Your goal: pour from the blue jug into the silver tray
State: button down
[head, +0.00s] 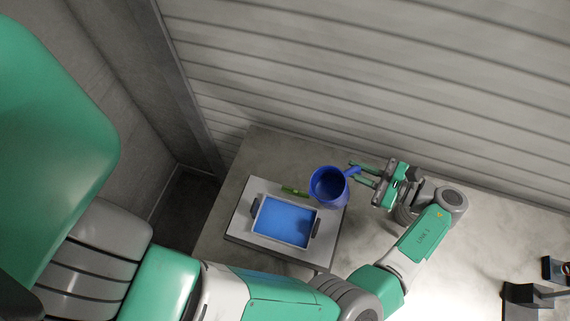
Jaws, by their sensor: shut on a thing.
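The blue jug (328,186) is at the back right of the tray, with its round open mouth facing up toward the camera and its handle to the right. My gripper (357,174) is shut on the jug's handle from the right. The silver tray (257,234) has dark handles at its two ends and holds a flat layer of bright blue. I cannot tell whether the jug touches the surface below it or what is inside its dark mouth.
The tray sits on a pale board (240,215). A small green object (294,191) lies between tray and jug. A ribbed wall (370,80) runs behind the grey table (245,165). Dark items (525,294) stand at the far right.

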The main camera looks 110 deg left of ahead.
jog(key=shift+w+a+f+m+g, duration=0.3)
jog(key=shift+a+f+m+g, duration=0.1)
jog(key=shift+f+m+g, duration=0.15)
jog(key=shift+w+a+r+m+g, duration=0.45)
jog(key=shift+a+r+m+g, duration=0.1)
jog(key=shift+m, duration=0.3)
jog(key=shift+d, duration=0.1)
